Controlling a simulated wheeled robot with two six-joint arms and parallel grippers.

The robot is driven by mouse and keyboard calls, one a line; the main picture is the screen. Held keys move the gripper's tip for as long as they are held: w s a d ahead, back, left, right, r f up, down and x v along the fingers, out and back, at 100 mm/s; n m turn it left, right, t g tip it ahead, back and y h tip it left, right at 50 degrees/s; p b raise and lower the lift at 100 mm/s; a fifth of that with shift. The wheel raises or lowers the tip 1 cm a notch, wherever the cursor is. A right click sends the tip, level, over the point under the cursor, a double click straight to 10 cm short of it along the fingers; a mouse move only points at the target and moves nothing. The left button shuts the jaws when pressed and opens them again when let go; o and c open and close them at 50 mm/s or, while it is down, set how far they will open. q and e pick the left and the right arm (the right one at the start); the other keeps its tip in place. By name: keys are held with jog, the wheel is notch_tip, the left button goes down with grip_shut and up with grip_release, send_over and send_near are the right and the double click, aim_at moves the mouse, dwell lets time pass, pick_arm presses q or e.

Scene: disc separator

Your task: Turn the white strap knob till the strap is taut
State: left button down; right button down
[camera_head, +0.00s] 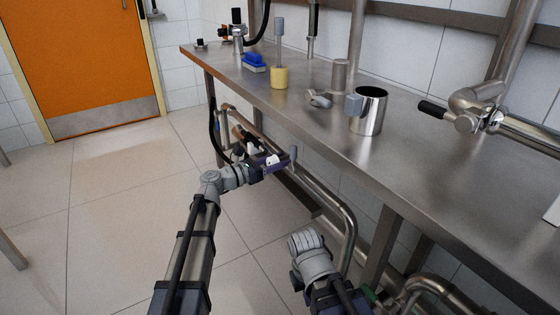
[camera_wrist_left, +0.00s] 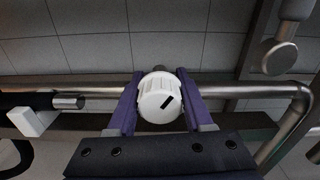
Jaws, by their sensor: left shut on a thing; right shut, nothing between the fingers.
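The white strap knob (camera_wrist_left: 160,98) is a ribbed round knob with a short black mark slanting up to the right on its face. In the left wrist view it sits between the two purple fingers of my left gripper (camera_wrist_left: 160,108), which is shut on its sides. In the head view my left gripper (camera_head: 277,163) is below the front edge of the steel bench, with a small white part of the knob (camera_head: 272,160) showing. I cannot make out the strap. Part of my right arm shows at the bottom of the head view, but I cannot make out its fingers.
A horizontal steel pipe (camera_wrist_left: 235,91) runs behind the knob, with a black grip (camera_wrist_left: 22,100) and white block (camera_wrist_left: 33,121) at left. The steel bench (camera_head: 330,135) above carries a metal cup (camera_head: 371,112), yellow-based tool (camera_head: 279,77) and blue brush (camera_head: 254,60).

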aim_at(269, 164)
dwell(0.3)
pick_arm(q)
jog(key=shift+c, duration=1.5)
grip_release()
jog(key=shift+v, duration=3.95)
